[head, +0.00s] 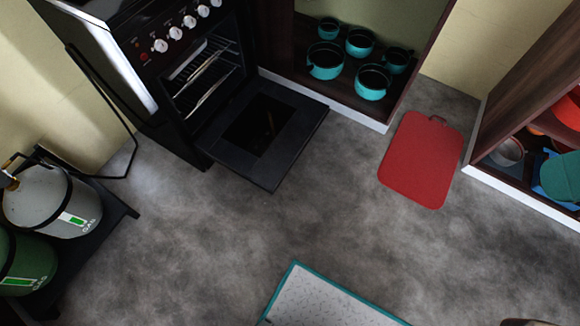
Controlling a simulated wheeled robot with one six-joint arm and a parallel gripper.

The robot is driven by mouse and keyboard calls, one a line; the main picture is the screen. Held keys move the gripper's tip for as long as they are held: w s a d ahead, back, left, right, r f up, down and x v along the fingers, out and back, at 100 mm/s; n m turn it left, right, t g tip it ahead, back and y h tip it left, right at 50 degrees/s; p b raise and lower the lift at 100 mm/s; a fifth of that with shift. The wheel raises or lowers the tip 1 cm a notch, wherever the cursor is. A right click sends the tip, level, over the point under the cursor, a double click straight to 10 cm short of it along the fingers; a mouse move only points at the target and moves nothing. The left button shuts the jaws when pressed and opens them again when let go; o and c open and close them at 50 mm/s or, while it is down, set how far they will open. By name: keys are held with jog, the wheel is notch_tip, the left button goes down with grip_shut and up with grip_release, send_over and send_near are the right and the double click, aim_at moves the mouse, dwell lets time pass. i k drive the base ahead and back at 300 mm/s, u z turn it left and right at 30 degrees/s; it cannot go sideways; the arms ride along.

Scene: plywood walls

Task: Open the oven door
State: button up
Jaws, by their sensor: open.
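The black oven (205,75) stands at the upper left, with white knobs and a red light on its front panel. Its door (300,125) is hinged down and lies open in front of the cavity, roughly level above the floor. The door has a dark window (257,125) in its middle. Wire racks (203,85) show inside the open cavity. My gripper is not visible in the head view, so its place relative to the door cannot be seen.
An open cupboard with teal pots (326,60) stands right of the oven. A red cutting board (422,160) lies on the floor. Gas cylinders (52,200) stand at left, a shelf unit (520,90) at right. A teal-edged white panel (325,302) shows at the bottom. Mid-floor is clear.

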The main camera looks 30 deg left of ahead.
aim_at(262, 134)
jog(key=z, duration=0.25)
jog(key=i, duration=0.95)
jog(key=u, duration=0.1)
